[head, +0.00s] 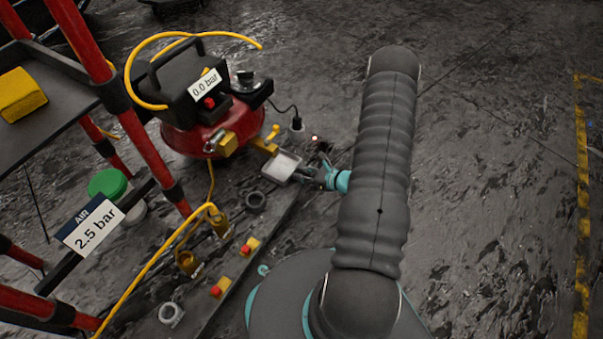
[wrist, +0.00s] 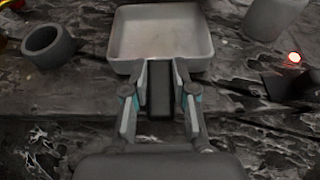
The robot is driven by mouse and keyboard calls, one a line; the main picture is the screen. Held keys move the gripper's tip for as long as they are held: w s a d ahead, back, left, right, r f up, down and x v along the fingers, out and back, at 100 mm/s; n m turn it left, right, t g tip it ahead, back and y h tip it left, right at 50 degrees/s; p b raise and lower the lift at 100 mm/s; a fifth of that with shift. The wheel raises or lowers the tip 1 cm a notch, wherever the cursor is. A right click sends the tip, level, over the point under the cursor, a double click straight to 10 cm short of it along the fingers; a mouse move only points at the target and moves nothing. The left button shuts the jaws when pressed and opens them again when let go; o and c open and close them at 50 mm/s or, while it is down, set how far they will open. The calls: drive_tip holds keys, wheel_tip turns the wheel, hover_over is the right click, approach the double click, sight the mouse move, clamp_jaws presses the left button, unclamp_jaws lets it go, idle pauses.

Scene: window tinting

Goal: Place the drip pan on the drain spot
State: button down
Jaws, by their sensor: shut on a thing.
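The drip pan (head: 281,167) is a small, shallow, light grey tray. In the head view it is just below the front of the red compressor (head: 207,135), by a yellow valve. In the wrist view the pan (wrist: 162,37) is at the top centre, empty and about level. In the head view my gripper (head: 305,173) reaches the pan from the right. I cannot tell whether the pan touches the surface beneath. No drain spot marking is visible; the pan may cover it.
A dark ring (head: 256,201) lies left of the pan, also in the wrist view (wrist: 48,46). A grey cylinder (wrist: 272,16) and a red light (wrist: 294,58) are on its right. Yellow hoses and a red-framed rack stand left. The floor at right is clear.

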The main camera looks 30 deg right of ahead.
drive_tip(key=c, duration=0.9)
unclamp_jaws()
drive_tip(key=shift+c, duration=0.2)
